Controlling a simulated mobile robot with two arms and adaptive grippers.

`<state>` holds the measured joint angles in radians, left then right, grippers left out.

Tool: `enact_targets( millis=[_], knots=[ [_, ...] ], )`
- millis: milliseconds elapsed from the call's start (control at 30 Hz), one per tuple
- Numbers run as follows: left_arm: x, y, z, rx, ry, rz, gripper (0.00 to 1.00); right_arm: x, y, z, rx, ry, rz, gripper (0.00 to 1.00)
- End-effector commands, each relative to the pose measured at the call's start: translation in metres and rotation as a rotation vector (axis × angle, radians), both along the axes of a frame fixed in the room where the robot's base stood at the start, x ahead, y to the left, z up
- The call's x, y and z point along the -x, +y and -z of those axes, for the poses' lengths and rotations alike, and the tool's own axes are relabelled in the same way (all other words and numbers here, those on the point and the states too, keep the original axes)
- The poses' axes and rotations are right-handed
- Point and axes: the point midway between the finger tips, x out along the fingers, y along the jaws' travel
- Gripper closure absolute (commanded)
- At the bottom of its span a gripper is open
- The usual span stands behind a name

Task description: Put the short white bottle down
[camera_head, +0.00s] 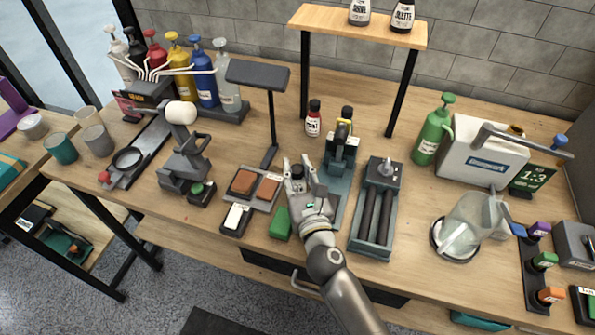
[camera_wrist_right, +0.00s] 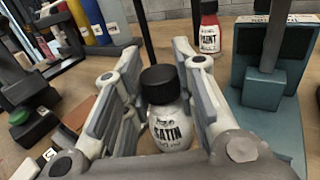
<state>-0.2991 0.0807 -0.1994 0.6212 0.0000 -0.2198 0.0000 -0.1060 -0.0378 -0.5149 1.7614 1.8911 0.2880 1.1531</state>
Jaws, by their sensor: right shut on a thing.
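The short white bottle (camera_wrist_right: 170,130) has a black cap and a label reading SATIN. It is upright between the fingers of my right gripper (camera_head: 297,165), which is shut on it. My left gripper is not in view.
Left of my right gripper are a tray of brown blocks (camera_head: 244,199) and a green block (camera_head: 280,224). A teal stand (camera_head: 340,160) and a roller unit (camera_head: 372,215) are at its right. A red bottle (camera_head: 313,122) stands behind.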

Motion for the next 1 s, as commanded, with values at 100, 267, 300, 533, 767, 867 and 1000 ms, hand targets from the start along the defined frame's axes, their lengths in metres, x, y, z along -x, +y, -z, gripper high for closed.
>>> enact_targets(
  millis=[100, 267, 300, 533, 767, 867, 1000],
  knots=[
    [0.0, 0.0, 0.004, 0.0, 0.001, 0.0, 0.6, 0.0, 0.0, 0.004, 0.0, 0.0, 0.0, 0.98],
    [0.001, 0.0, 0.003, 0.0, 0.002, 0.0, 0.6, 0.0, 0.0, 0.003, 0.0, 0.0, 0.0, 0.57],
    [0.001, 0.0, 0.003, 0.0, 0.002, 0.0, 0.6, 0.0, 0.0, 0.003, 0.0, 0.0, 0.0, 0.52],
    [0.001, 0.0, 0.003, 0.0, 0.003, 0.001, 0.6, 0.0, 0.0, 0.003, 0.0, 0.0, 0.0, 0.52],
    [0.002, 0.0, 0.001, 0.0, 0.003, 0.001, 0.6, 0.005, -0.001, 0.001, 0.0, 0.002, 0.0, 0.52],
    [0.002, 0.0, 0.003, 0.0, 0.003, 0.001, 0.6, 0.02, -0.005, 0.002, 0.0, 0.002, 0.0, 0.52],
    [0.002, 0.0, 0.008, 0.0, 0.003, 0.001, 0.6, 0.048, -0.011, 0.004, 0.001, 0.003, 0.0, 0.52]
  ],
)
